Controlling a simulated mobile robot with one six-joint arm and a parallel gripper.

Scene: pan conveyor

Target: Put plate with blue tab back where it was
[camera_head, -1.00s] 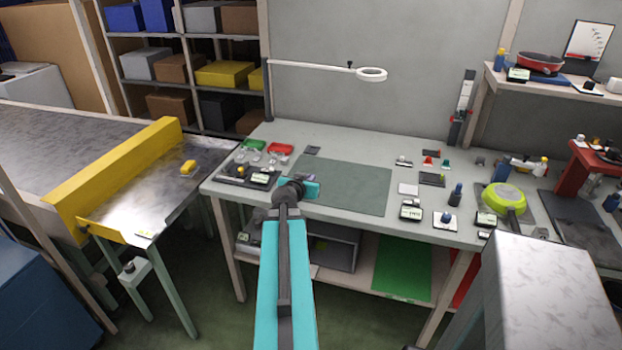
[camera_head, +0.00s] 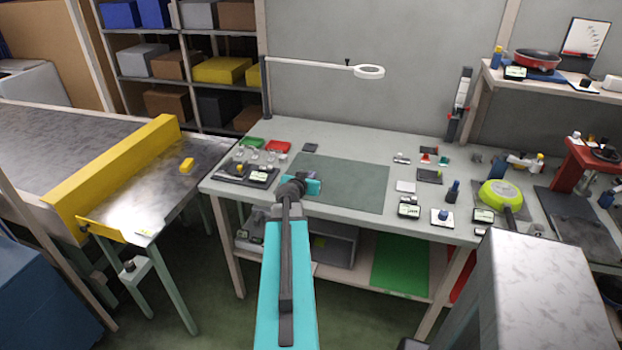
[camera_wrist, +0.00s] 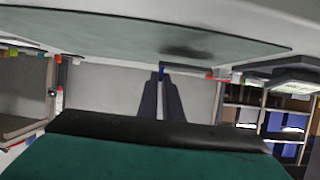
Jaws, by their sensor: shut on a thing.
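My gripper (camera_wrist: 161,82) is shut, its two dark fingers close together in the wrist view. A small blue spot, which I take for the blue tab of the plate (camera_wrist: 160,71), shows at the fingertips; the rest of the plate cannot be made out. In the head view my gripper (camera_head: 318,185) is over the front left part of the grey-green mat (camera_head: 345,182); my own wrist hides its fingers and what they hold. The mat also shows in the wrist view (camera_wrist: 110,36), which is upside down.
A dark tray (camera_head: 232,178) with small items stands left of the mat, with green (camera_head: 252,142) and red (camera_head: 278,146) bins behind. Several small plates and parts lie right of the mat, near a yellow-green pan (camera_head: 497,193). Most of the mat is bare.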

